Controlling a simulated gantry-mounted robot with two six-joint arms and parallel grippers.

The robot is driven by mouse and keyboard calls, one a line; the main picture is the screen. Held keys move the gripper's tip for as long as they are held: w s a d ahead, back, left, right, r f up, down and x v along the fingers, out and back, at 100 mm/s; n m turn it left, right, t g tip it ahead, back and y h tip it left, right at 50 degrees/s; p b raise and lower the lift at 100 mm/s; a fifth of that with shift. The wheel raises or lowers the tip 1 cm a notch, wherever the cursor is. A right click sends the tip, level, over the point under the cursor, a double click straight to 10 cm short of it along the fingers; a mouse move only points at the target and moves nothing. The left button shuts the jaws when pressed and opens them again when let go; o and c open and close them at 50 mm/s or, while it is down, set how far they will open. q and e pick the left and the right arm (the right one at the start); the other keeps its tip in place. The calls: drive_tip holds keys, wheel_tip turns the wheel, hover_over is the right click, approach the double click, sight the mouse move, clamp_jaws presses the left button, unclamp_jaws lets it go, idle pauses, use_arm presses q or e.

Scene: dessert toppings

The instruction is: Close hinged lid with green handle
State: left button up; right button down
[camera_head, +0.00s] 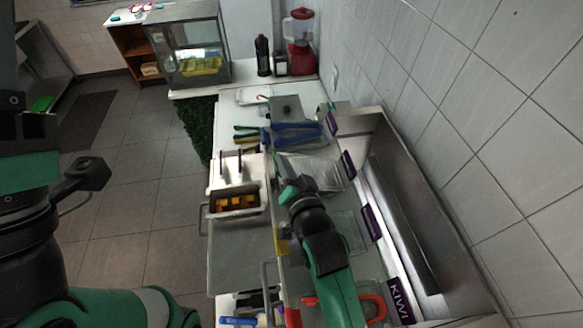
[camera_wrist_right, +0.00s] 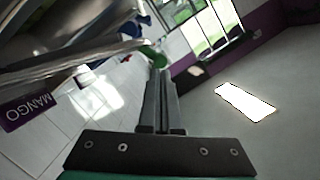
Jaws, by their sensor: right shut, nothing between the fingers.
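My right arm (camera_head: 325,245) reaches from the bottom over the topping counter. In the right wrist view my right gripper (camera_wrist_right: 157,72) is shut and empty, its fingers pressed together. A small green piece (camera_wrist_right: 152,56), seemingly the lid's green handle, lies right at the fingertips; I cannot tell if they touch. Next to it, a clear, shiny panel (camera_wrist_right: 70,60) slants across the upper left. In the head view a transparent lid (camera_head: 312,172) looks raised beyond my right wrist, which hides part of it. My left arm fills the left edge; its gripper is not visible.
A lid with a blue handle (camera_head: 295,132) stands farther back. A red handle (camera_head: 376,306) is near the front. A holder with orange pieces (camera_head: 235,202) sits left of the lids. The tiled wall (camera_head: 450,110) bounds the right; a red blender (camera_head: 300,40) stands at the back.

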drive_tip(key=r+p, duration=0.1)
drive_tip(key=d+r+p, duration=0.1)
drive_tip(key=r+p, duration=0.1)
drive_tip(key=shift+w+d+r, duration=0.25)
drive_tip(key=shift+d+r, duration=0.15)
drive_tip(key=v, duration=1)
drive_tip(key=shift+f+p, duration=0.3)
drive_tip(key=shift+p, duration=0.05)
